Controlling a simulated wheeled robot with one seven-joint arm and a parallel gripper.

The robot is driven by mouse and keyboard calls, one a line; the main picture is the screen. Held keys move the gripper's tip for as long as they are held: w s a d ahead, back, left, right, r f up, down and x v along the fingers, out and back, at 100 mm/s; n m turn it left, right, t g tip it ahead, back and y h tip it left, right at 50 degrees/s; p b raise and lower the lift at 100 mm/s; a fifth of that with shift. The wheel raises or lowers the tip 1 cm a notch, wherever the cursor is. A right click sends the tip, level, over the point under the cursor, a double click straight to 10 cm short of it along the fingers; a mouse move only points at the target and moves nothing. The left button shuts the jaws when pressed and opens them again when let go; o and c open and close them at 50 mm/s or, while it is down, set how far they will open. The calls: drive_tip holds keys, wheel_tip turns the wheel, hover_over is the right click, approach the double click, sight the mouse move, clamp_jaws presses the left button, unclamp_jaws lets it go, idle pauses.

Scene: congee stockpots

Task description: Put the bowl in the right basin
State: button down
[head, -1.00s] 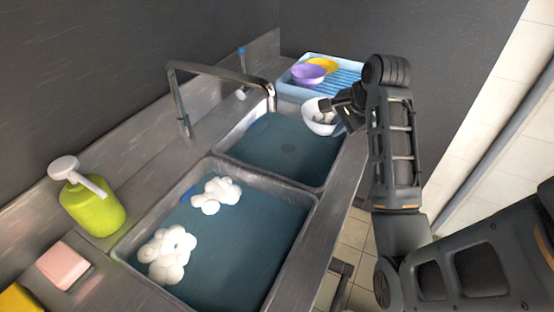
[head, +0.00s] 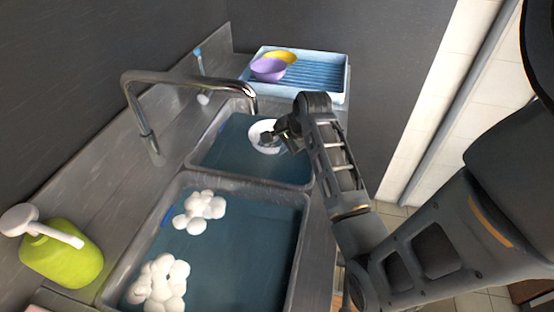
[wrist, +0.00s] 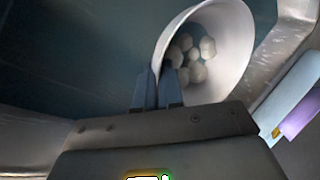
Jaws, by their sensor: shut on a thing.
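The white bowl (head: 257,131) is at my gripper (head: 279,133), over the far basin (head: 227,155), which is the right one of the pair and holds blue water. In the wrist view the bowl (wrist: 232,42) is tilted, with several pale rounded lumps inside. My gripper (wrist: 159,82) is shut on the bowl's near rim. I cannot tell how far the bowl is above the water.
The near basin (head: 245,240) holds water and white foam clumps. A faucet (head: 185,80) arches over the sink. A green soap bottle (head: 62,258) stands at left. A blue rack (head: 325,72) beyond the basins holds a purple bowl (head: 268,70) and a yellow bowl (head: 284,56).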

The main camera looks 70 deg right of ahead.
drive_tip(key=shift+f, duration=2.7)
drive_tip(key=shift+f, duration=0.1)
drive_tip(key=c, duration=1.3)
unclamp_jaws()
drive_tip(key=shift+o, duration=0.2)
drive_tip(key=v, duration=1.2)
